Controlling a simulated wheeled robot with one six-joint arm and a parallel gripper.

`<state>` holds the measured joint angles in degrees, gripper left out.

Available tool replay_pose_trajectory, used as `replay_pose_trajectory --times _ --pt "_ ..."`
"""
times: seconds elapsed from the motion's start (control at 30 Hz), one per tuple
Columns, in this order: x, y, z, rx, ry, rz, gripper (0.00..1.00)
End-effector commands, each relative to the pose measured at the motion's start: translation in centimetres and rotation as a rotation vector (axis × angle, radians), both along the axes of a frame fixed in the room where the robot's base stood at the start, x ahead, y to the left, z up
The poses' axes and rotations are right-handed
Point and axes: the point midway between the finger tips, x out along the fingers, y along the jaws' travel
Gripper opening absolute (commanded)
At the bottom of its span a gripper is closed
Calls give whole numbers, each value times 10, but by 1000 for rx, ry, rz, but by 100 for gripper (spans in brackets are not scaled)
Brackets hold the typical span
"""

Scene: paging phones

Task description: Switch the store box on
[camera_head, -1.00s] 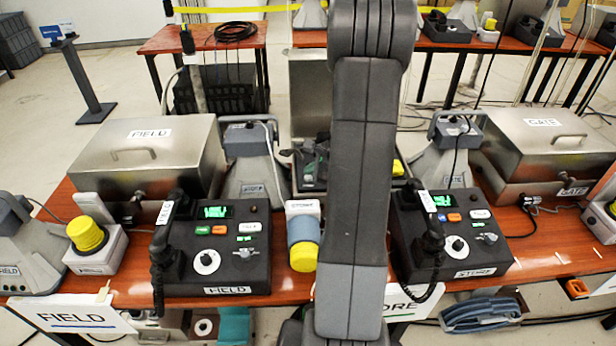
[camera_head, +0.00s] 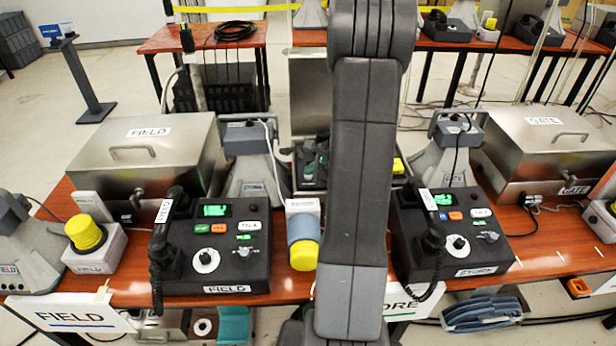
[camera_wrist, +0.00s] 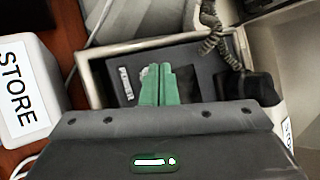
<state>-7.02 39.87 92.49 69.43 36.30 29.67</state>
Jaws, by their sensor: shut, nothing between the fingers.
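The open steel box (camera_head: 307,85) stands at the middle of the near table with its lid raised, partly hidden by my arm. No switch shows clearly; the gripper body hides the near part of the box.
A white block marked STORE (camera_wrist: 20,85) is left of my gripper. A coiled cord (camera_wrist: 212,35) hangs near the far rim. The FIELD phone (camera_head: 212,250) and STORE phone (camera_head: 450,235) stand at the table's front. Closed steel boxes stand at left (camera_head: 150,165) and right (camera_head: 545,150).

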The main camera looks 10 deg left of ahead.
Motion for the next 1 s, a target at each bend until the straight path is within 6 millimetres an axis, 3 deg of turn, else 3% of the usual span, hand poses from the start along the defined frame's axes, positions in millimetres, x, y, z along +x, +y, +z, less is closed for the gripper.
replay_pose_trajectory --times 0.37,1.0 --pt "0 0 -3 0 0 0 0" --pt "0 0 9 0 0 0 0"
